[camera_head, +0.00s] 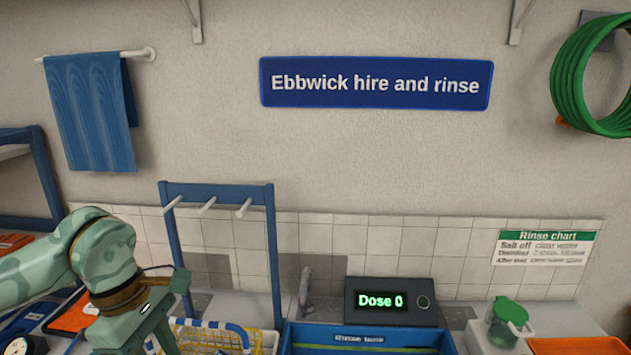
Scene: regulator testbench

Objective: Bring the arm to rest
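My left arm (95,255), pale green with darker patches, comes in from the left and bends downward. My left gripper (148,343) points down at the lower left, in front of a blue rack and beside a white and yellow basket. Its fingertips are cut off by the bottom edge of the picture, so I cannot tell whether it is open or holds anything. My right arm and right gripper are not in view.
A blue rack with pegs (224,190) stands behind the gripper. The basket (215,338) is just right of it. A blue tub (365,336), a dark box reading "Dose 0" (390,302) and a green-lidded container (507,322) stand further right. A gauge (16,346) lies far left.

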